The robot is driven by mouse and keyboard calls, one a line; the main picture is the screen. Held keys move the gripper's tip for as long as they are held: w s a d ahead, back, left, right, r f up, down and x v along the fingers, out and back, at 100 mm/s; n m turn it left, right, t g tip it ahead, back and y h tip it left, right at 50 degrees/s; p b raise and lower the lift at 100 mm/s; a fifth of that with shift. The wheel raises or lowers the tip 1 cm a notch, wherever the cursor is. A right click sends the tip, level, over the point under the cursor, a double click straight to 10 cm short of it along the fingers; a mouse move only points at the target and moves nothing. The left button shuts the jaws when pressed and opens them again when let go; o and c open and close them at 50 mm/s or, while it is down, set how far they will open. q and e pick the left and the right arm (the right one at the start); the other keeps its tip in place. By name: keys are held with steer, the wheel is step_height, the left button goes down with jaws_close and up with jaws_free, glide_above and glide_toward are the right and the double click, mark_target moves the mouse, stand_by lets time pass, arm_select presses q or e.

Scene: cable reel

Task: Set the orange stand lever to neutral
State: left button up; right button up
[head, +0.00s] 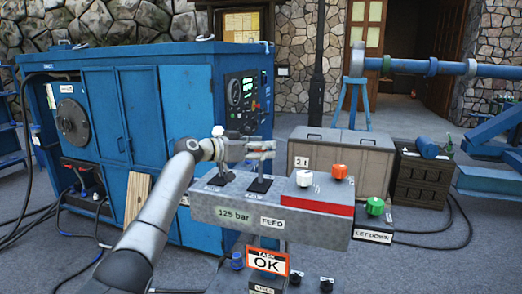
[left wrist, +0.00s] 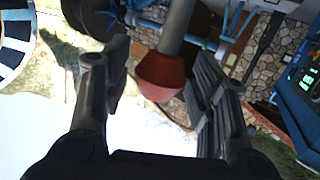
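The grey control stand (head: 240,208) has two dark-based levers on its left part, a left one (head: 225,172) and a right one (head: 261,184). An orange knob (head: 340,171) stands at its right end, beside a white knob (head: 304,178). My left gripper (head: 264,148) is at the top of the right lever and hides its knob. In the left wrist view, a red-orange knob (left wrist: 160,76) on a grey rod lies between the fingers of my left gripper (left wrist: 162,90). The fingers are open, with gaps on both sides. My right gripper is not in view.
A green knob (head: 375,205) sits on a box to the right of the stand. A blue machine cabinet (head: 170,100) stands behind and left. Grey (head: 342,160) and dark (head: 422,178) crates stand behind right. An "OK" sign (head: 268,262) hangs below the stand's front.

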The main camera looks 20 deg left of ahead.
arm_select(q)
steer(key=shift+f, duration=0.2)
steer(key=v, duration=1.2)
stand_by(0.4)
